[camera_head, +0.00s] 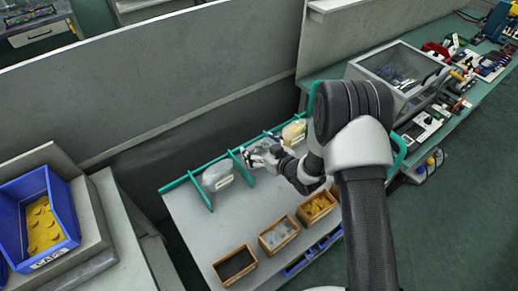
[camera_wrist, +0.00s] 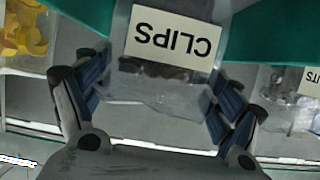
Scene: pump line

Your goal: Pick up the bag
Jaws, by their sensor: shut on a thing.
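A clear plastic bag (camera_wrist: 165,85) with a white label reading CLIPS, upside down in the wrist view, has small dark pieces inside. My gripper (camera_wrist: 160,95) has one blue-padded finger on each side of this bag and is shut on it. In the head view my gripper (camera_head: 260,156) is at the green-divided rack at the back of the grey table, and it mostly hides the bag there. Whether the bag is clear of the table cannot be told.
Another clear bag (camera_head: 217,177) stands in the left bay, and a yellowish bag (camera_head: 294,132) in the right bay. Green dividers (camera_head: 241,167) separate the bays. Wooden boxes (camera_head: 278,235) line the table's front. A clear-lidded case (camera_head: 400,68) stands on the right bench.

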